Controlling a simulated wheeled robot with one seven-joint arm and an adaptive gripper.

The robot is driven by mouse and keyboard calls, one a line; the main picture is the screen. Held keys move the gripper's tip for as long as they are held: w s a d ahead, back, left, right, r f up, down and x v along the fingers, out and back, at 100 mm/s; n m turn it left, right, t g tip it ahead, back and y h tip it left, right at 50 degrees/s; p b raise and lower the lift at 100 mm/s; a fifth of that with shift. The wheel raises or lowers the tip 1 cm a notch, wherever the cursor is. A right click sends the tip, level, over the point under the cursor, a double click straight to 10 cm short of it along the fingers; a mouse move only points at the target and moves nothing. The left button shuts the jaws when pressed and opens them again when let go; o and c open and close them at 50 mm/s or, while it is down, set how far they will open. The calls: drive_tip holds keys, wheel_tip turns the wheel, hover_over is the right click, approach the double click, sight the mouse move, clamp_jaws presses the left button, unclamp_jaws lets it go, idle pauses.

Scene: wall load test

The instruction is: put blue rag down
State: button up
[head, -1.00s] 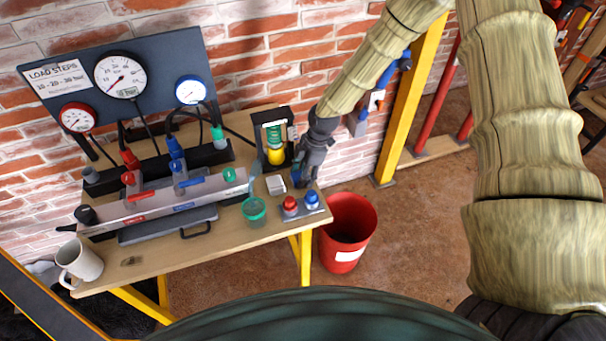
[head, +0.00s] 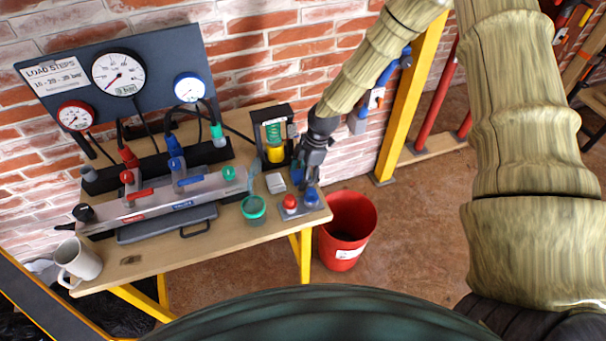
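The blue rag (head: 296,173) shows as a small dark blue patch near the right end of the workbench, just left of my gripper. Most of it is hidden, and whether it touches a finger is unclear. My gripper (head: 309,183) points down over the bench's right end, behind the red and blue buttons. Its fingers look spread apart, with no cloth clearly between them.
The workbench (head: 150,262) carries a red-capped button (head: 290,202), a blue one (head: 311,196), a green-rimmed cup (head: 254,208), a small light box (head: 275,183) and a black-framed spring unit (head: 273,135). A mug (head: 78,260) stands left. A red bucket (head: 347,225) stands beside the bench.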

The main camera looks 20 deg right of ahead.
drive_tip(key=shift+r+p, duration=0.4)
drive_tip(key=shift+r, duration=0.2)
drive_tip(key=b+v, duration=0.3)
drive_tip(key=v, duration=0.9)
drive_tip(key=shift+a, duration=0.1)
